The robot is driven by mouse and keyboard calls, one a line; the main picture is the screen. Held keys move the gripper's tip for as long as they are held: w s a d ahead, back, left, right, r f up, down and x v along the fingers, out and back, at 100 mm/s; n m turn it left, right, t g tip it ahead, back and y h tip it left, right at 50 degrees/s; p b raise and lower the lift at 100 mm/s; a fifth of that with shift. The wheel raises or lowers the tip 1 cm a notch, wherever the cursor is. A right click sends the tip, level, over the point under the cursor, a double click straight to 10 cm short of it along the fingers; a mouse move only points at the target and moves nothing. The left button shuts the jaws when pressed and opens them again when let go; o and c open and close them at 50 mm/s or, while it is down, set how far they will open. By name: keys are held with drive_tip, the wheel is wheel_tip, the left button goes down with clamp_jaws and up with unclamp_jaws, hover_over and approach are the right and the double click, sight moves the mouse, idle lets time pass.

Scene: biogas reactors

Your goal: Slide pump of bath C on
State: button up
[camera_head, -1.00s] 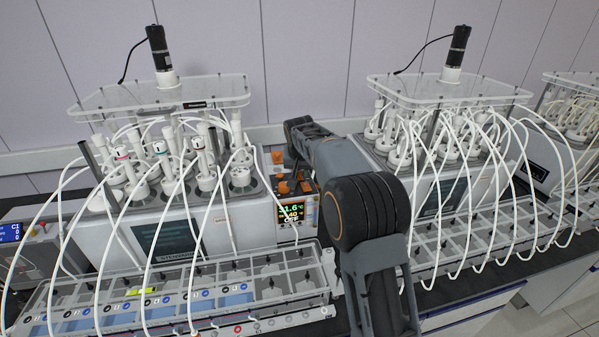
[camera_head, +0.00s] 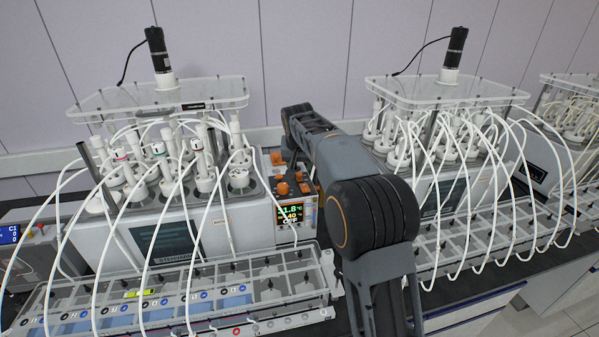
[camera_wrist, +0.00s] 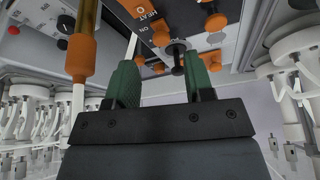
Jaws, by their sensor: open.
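A control panel with orange knobs shows in the wrist view (camera_wrist: 178,30), with "HEAT" and "ON" lettering. A small dark knob (camera_wrist: 178,54) stands out from it, just beyond and between my fingertips. I cannot read a pump label beside it. My gripper (camera_wrist: 163,76) has two green-padded fingers, spread apart with nothing between them. In the head view the control unit (camera_head: 297,212) with a lit display and orange knobs stands at the right end of the left bath (camera_head: 165,235). My arm hides part of its right side, and my gripper is out of sight there.
An orange-and-brass rod-like part (camera_wrist: 84,50) is close to the left finger in the wrist view. White tubes arch over the left bath and the right bath (camera_head: 450,195). A tray rack (camera_head: 180,295) runs along the front. A grey box (camera_head: 30,245) stands at left.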

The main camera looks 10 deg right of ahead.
drive_tip(key=d+v, duration=0.1)
drive_tip(key=v, duration=0.8)
drive_tip(key=shift+a, duration=0.5)
drive_tip(key=shift+s+r, duration=0.1)
drive_tip(key=shift+s, duration=0.05)
drive_tip(key=s+f+n, duration=0.2)
drive_tip(key=s+f, duration=0.2)
drive_tip(key=f, duration=0.3)
drive_tip(key=s+d+f, duration=0.1)
drive_tip(key=s+f, duration=0.2)
drive_tip(key=s, duration=1)
drive_tip(key=s+f+n+y, duration=0.1)
drive_tip(key=s+f, duration=0.2)
drive_tip(key=s, duration=1)
drive_tip(key=shift+d+f, duration=0.35)
drive_tip(key=shift+f, duration=0.05)
